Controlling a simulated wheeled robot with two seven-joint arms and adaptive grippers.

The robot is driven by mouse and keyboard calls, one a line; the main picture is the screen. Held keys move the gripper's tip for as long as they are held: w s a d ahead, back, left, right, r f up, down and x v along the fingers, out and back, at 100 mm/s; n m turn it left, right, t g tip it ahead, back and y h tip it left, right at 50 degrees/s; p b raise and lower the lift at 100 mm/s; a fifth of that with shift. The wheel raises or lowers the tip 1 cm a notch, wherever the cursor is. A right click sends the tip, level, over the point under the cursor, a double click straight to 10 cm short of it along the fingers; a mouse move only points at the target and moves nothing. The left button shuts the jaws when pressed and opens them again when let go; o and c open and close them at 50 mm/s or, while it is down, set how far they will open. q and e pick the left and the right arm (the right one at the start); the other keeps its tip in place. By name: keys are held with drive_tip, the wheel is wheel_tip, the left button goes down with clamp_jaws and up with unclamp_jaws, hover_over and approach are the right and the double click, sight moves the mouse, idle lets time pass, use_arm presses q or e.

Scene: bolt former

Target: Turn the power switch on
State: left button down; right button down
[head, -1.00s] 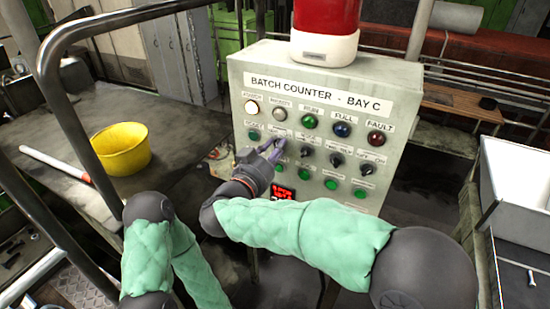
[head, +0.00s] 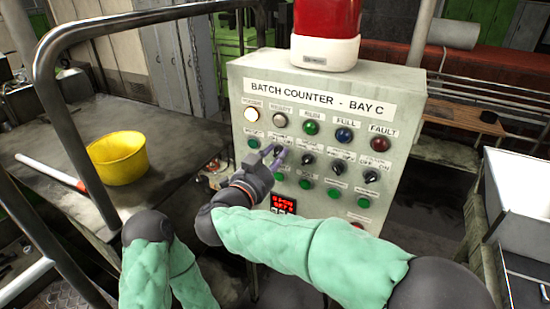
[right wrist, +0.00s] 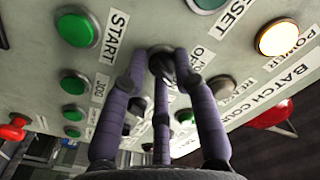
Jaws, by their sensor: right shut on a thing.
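The grey control box (head: 240,85) reads "BATCH COUNTER - BAY C". Its power switch is a dark round knob (right wrist: 162,64) below the lamp row, second from the left; the gripper partly hides it in the head view. My right gripper (head: 272,153) is at this knob. In the right wrist view its purple fingers (right wrist: 163,72) are closed around the knob, with fingertips close to the panel. The knob's exact angle is hidden. The white power lamp (head: 251,114) is lit, and it also glows in the right wrist view (right wrist: 277,38). My left gripper is out of view.
Other dark selector knobs (head: 308,159) sit to the right, with green buttons (head: 305,184) below. The green start button (right wrist: 75,29) is close to the fingers. A red beacon (head: 325,18) stands on top. A yellow bowl (head: 118,158) is on the left table.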

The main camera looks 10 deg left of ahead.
drive_tip(key=shift+a+f, duration=0.1)
drive_tip(key=shift+f, duration=0.4)
drive_tip(key=c, duration=1.2)
unclamp_jaws()
drive_tip(key=shift+o, duration=1)
drive_tip(key=shift+w, duration=0.1)
drive_tip(key=shift+w+a+r, duration=0.1)
drive_tip(key=shift+r, duration=0.1)
drive_tip(key=shift+s+r, duration=0.15)
drive_tip(key=shift+s, duration=0.1)
drive_tip(key=v, duration=1.1)
drive_tip(key=shift+s+a, duration=0.15)
drive_tip(key=shift+s, duration=0.15)
